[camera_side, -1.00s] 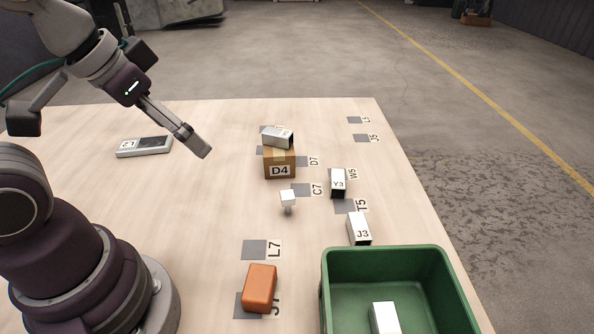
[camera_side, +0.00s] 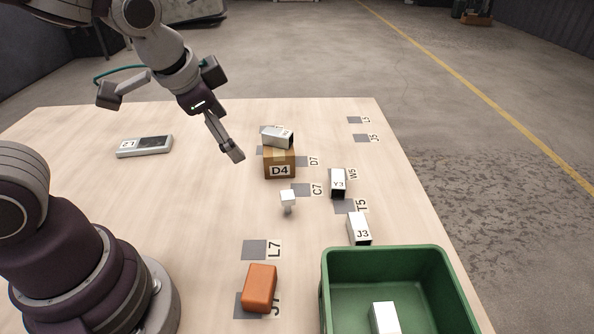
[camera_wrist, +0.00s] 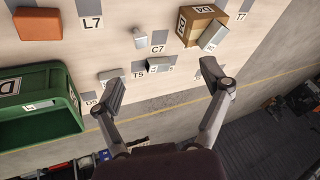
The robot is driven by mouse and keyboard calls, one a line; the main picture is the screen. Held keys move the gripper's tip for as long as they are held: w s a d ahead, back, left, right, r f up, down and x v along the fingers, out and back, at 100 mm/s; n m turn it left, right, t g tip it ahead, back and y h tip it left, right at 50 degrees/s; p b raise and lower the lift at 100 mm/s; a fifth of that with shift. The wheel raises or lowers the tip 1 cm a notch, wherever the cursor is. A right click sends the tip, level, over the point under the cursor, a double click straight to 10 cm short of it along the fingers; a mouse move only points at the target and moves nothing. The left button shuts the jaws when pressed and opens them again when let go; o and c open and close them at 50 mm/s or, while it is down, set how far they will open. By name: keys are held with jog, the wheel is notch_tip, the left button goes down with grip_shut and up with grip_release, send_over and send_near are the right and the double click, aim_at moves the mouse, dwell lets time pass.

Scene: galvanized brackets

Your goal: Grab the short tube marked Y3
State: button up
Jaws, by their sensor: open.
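The short tube marked Y3 (camera_side: 338,184) is a white and silver square tube with a dark open end, lying on the table beside the W5 label. In the wrist view a tube that appears to be it (camera_wrist: 159,65) lies beyond and between my fingertips, its marking too small to read. My gripper (camera_side: 234,155) is open and empty, above the table to the left of the cardboard box. Its two fingers also show spread apart in the wrist view (camera_wrist: 163,77). It is well apart from the tube.
The cardboard box D4 (camera_side: 279,163) bears another metal tube (camera_side: 277,137). A tube marked J3 (camera_side: 359,229) lies near the green bin (camera_side: 390,254). A small white T-shaped piece (camera_side: 288,197), an orange block (camera_side: 260,287) and a grey device (camera_side: 144,146) are also on the table.

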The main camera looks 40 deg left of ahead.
aim_at(335, 179)
jog(key=w+d+f+m+t+y, duration=0.1)
jog(key=w+f+m, duration=0.2)
jog(key=m, duration=0.3)
jog(key=w+d+f+m+t+y, duration=0.1)
jog(key=w+d+f+m+t, duration=0.1)
jog(key=m, duration=0.4)
jog(key=w+d+f+m+t+y, duration=0.1)
jog(key=w+f+m+y, duration=0.1)
jog(key=w+f+m, duration=0.3)
jog(key=shift+d+f+m+t, duration=0.25)
jog(key=shift+f+m+t, duration=0.25)
jog(key=shift+m, duration=0.6)
jog(key=d+f+m, duration=0.1)
jog(key=m, duration=0.1)
jog(key=d+f+m+t+h, duration=0.1)
jog(key=m, duration=0.2)
jog(key=d+f+m+t, duration=0.1)
jog(key=m, duration=0.2)
jog(key=shift+w+d, duration=0.15)
jog(key=shift+d, duration=0.15)
jog(key=shift+w+d+f+m+t+h, duration=0.1)
jog(key=shift+w+f+m+t+h, duration=0.1)
jog(key=shift+m+t+h, duration=0.15)
jog(key=x, duration=1)
jog(key=shift+a+r, duration=0.2)
jog(key=shift+a, duration=0.15)
jog(key=shift+c, duration=0.4)
grip_shut()
